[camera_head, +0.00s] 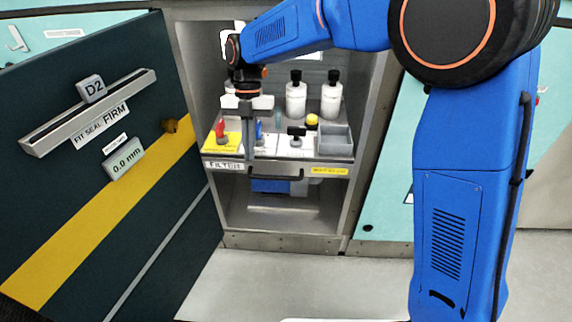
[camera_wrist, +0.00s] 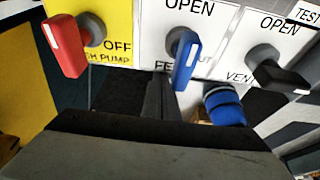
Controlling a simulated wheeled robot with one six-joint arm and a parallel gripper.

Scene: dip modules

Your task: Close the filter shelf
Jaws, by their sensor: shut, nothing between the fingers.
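The filter shelf (camera_head: 222,166) is inside the open cabinet in the head view. Its front edge carries a "FILTER" label, a yellow label and a dark bar handle (camera_head: 275,175). I cannot tell exactly how far out it stands. My gripper (camera_head: 249,182) is shut and empty, pointing down at the shelf's front edge, left of the handle's middle. Contact with the shelf or handle cannot be made out. In the wrist view, the shut fingers (camera_wrist: 163,98) show below the valve panel, near a blue cylinder (camera_wrist: 225,104).
The dark cabinet door (camera_head: 150,185) with a yellow stripe stands open at left. The floor in front is clear.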

